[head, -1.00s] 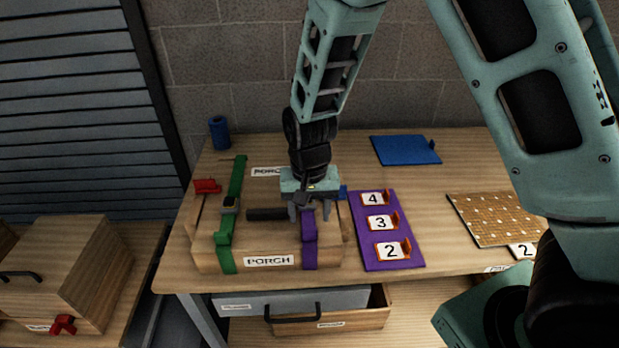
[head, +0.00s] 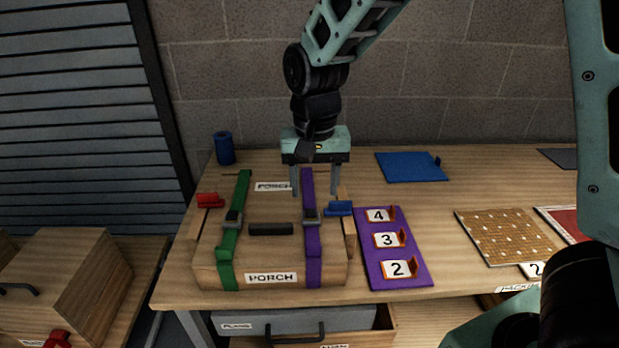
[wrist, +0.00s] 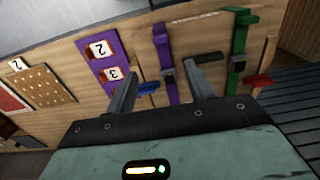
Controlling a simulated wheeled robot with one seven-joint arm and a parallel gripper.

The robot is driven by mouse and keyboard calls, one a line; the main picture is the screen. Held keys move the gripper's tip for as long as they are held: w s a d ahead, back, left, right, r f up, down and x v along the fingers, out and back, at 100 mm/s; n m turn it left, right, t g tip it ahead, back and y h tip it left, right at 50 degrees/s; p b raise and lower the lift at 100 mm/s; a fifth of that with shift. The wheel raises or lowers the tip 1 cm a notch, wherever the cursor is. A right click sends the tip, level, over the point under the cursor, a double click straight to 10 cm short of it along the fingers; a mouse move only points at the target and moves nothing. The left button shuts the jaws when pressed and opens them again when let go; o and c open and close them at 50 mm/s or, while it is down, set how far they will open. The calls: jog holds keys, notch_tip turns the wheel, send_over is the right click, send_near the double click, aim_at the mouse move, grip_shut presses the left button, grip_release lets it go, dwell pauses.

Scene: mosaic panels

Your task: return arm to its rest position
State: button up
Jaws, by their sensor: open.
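My gripper (head: 317,190) is open and empty, with its fingers pointing down above the back right part of the wooden PORCH case. In the wrist view its two fingers (wrist: 162,92) stand apart, on either side of the purple strap (wrist: 163,60). The wooden case (head: 270,255) lies on the workbench. A green strap (head: 232,235) and a purple strap (head: 312,250) run over it, each through a buckle. A black handle (head: 270,229) lies between the straps. A red clamp (head: 210,200) is at its left side and a blue clamp (head: 338,208) at its right.
Farther right are a pegboard (head: 503,236) and a red panel (head: 565,222). A blue plate (head: 408,167) and a blue cylinder (head: 224,148) are at the back. A drawer (head: 330,338) is open below the bench.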

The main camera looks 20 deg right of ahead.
jog(key=s+a+f+n+b, duration=0.1)
jog(key=s+f+n+b, duration=0.1)
jog(key=s, duration=0.5)
jog(key=s+a+f+n+b, duration=0.2)
jog(key=s+f+n+b, duration=0.1)
jog(key=s+n, duration=0.2)
jog(key=s+a+f+n+b, duration=0.1)
jog(key=s+f+n+b, duration=0.1)
jog(key=s, duration=0.8)
jog(key=shift+a+f+n+y+b, duration=0.15)
jog(key=shift+a+n+y+b, duration=0.2)
jog(key=shift+n+b, duration=0.6)
jog(key=shift+n+p, duration=0.25)
jog(key=shift+p, duration=0.05)
